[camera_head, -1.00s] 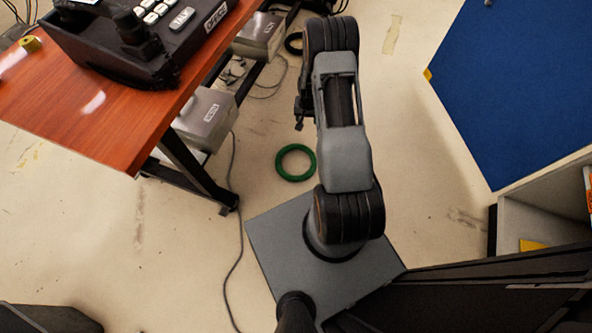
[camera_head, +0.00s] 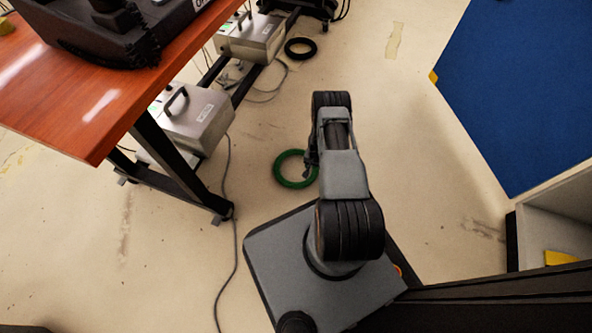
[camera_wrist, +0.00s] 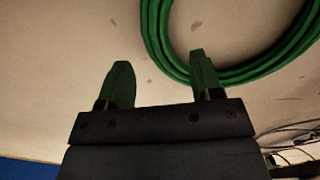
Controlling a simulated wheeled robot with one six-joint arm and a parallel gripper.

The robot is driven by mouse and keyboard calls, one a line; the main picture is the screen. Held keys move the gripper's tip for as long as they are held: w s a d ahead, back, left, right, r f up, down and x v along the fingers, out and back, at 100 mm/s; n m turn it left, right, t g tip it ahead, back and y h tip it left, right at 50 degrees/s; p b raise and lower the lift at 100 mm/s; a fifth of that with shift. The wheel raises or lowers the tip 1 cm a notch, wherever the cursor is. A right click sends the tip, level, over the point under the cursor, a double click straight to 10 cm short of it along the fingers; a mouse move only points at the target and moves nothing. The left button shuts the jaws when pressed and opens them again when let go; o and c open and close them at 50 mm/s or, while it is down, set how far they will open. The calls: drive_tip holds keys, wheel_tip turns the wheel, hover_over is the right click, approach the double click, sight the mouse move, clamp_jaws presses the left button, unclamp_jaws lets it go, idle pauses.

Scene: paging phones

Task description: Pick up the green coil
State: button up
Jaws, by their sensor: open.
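The green coil (camera_head: 283,178) lies flat on the floor as a ring, just beyond my base and to the left of my arm. My gripper (camera_head: 311,163) overlaps the coil's right side in the head view. In the wrist view the coil (camera_wrist: 215,75) curves across the upper right. The two fingers of my gripper (camera_wrist: 160,82) have green tips and stand apart, with only bare floor between them. The right fingertip overlaps the coil's lower left edge in the picture. I cannot tell whether it touches.
A red-brown table (camera_head: 75,95) with black legs stands on the left. Grey metal boxes (camera_head: 195,120) sit beneath it. A thin cable (camera_head: 228,190) runs along the floor left of the coil. A black ring (camera_head: 300,48) lies farther back. A blue mat (camera_head: 530,90) is at right.

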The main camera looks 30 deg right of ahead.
sight(314, 171)
drive_tip(key=shift+d+f+b, duration=0.1)
drive_tip(key=shift+f+b, duration=1.65)
drive_tip(key=shift+f, duration=1.15)
drive_tip(key=shift+r, duration=0.15)
clamp_jaws()
